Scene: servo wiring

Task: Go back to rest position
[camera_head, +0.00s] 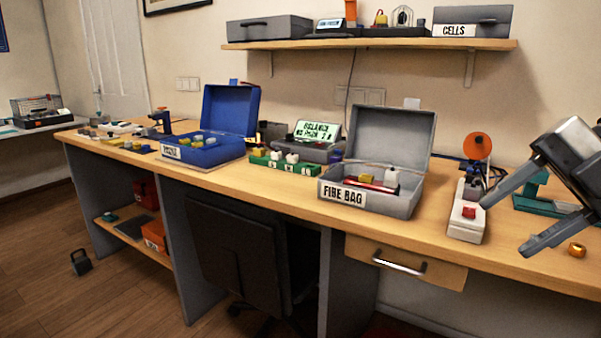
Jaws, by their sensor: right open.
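My right gripper (503,217) comes in from the right edge and hangs over the right end of the workbench. Its two fingers are spread apart, with nothing between them. It is in front of a teal stand and to the right of a white power strip (466,221) with a red switch. A small gold ring-shaped part (577,250) lies on the bench to the right of the lower finger. My left gripper is not in the picture.
The workbench (300,190) carries an open grey box labelled FIRE BAG (345,197), an open blue box (228,112), a green block row (285,163) and a display device (318,131). A wall shelf (370,43) holds cases. A drawer (405,262) and a black chair (240,245) are below.

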